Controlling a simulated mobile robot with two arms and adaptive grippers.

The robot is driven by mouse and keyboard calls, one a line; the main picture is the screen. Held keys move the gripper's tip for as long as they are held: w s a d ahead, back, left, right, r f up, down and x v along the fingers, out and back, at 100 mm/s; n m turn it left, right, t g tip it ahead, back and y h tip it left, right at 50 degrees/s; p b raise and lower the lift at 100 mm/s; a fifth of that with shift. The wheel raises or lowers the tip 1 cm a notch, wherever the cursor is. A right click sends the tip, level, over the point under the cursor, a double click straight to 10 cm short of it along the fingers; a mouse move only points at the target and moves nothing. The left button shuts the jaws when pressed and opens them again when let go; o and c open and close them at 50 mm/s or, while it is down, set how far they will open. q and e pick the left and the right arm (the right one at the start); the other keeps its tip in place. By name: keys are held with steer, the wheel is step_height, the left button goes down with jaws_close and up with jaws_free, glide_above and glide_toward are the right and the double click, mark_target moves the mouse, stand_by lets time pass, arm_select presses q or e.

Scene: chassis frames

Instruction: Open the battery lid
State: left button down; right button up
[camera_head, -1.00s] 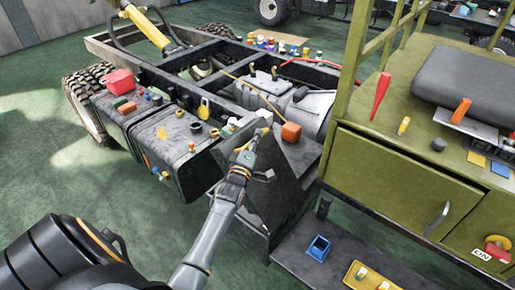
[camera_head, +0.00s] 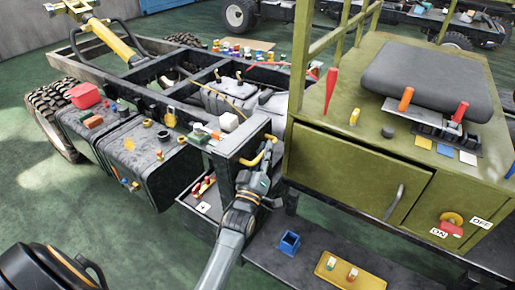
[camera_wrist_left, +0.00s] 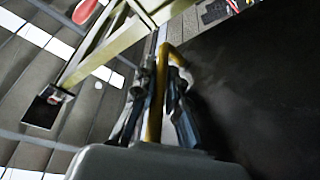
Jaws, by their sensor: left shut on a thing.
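The box below shows an open interior (camera_head: 203,190) with small red-topped parts and a white label. My left gripper (camera_head: 258,163) reaches up from below and is shut on the yellow handle (camera_head: 268,146) at the lid's edge. In the left wrist view the yellow handle (camera_wrist_left: 156,95) runs between the two fingers (camera_wrist_left: 163,75). A large dark surface, probably the lid, fills the right side there. My right gripper is not in view.
The green cabinet (camera_head: 350,185) stands close to the right of my left arm. The black tank (camera_head: 150,160) stands at left.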

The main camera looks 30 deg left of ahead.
arm_select(q)
steer(key=shift+d, duration=0.25)
steer(key=c, duration=1.7)
jaws_free()
steer(key=shift+o, duration=0.2)
steer(key=shift+s+f, duration=0.1)
steer(key=v, duration=1.2)
steer(key=shift+d, duration=0.1)
steer(key=s+d+f+m+g+h, duration=0.1)
steer(key=s+d+f+m+g, duration=0.15)
steer(key=f, duration=0.85)
steer(key=s+d+f+m+g+h, duration=0.2)
steer(key=s+f+g, duration=0.15)
steer(key=f, duration=0.75)
steer(key=s+d+f+m+g+h, duration=0.1)
steer(key=s+d+f+m+g, duration=0.2)
steer(key=f, duration=0.9)
steer(key=s+a+f+m+g, duration=0.15)
steer(key=s+f+g, duration=0.45)
steer(key=s+f, duration=0.75)
steer(key=s+a+f+m+g, duration=0.1)
steer(key=s+a+f+g, duration=0.1)
steer(key=s, duration=0.7)
steer(key=s+a+f+m+g, duration=0.1)
steer(key=s+a+f+g, duration=0.1)
steer(key=s, duration=0.7)
step_height(320, 180, down, 2)
steer(key=shift+s+m+g+y, duration=0.3)
steer(key=shift+m+g, duration=0.1)
steer(key=shift+g, duration=0.2)
